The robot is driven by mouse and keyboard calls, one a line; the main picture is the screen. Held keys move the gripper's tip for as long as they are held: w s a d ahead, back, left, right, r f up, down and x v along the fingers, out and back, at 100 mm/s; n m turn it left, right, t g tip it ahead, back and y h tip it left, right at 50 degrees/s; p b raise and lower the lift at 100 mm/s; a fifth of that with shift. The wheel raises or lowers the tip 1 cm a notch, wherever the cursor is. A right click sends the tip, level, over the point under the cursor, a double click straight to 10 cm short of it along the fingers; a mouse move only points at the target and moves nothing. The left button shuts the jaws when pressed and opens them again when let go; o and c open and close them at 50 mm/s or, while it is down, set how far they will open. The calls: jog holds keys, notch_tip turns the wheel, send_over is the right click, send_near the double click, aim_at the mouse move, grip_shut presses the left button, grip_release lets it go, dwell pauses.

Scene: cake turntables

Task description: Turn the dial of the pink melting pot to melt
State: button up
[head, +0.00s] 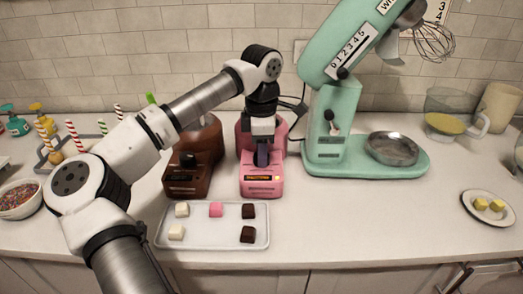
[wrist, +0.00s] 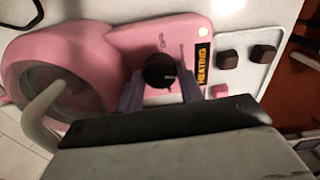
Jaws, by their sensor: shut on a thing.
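The pink melting pot (head: 261,189) stands on the counter between the brown pot and the green mixer. In the wrist view the pink melting pot (wrist: 128,42) lies sideways, with its round bowl at the left. Its black dial (wrist: 159,69) sits between the fingers of my gripper (wrist: 158,88), which is shut on it. In the head view my gripper (head: 262,155) reaches down in front of the pot and hides the dial. The pot's display (wrist: 202,64) is lit orange and appears to read HEATING. The dial's pointer is too dark to read.
A brown melting pot (head: 190,180) stands close at the left, and a green stand mixer (head: 325,135) at the right. A white tray (head: 212,235) with several chocolate cubes lies in front.

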jog(key=shift+r+m, duration=0.1)
jog(key=shift+m, duration=1.1)
jog(key=o, duration=1)
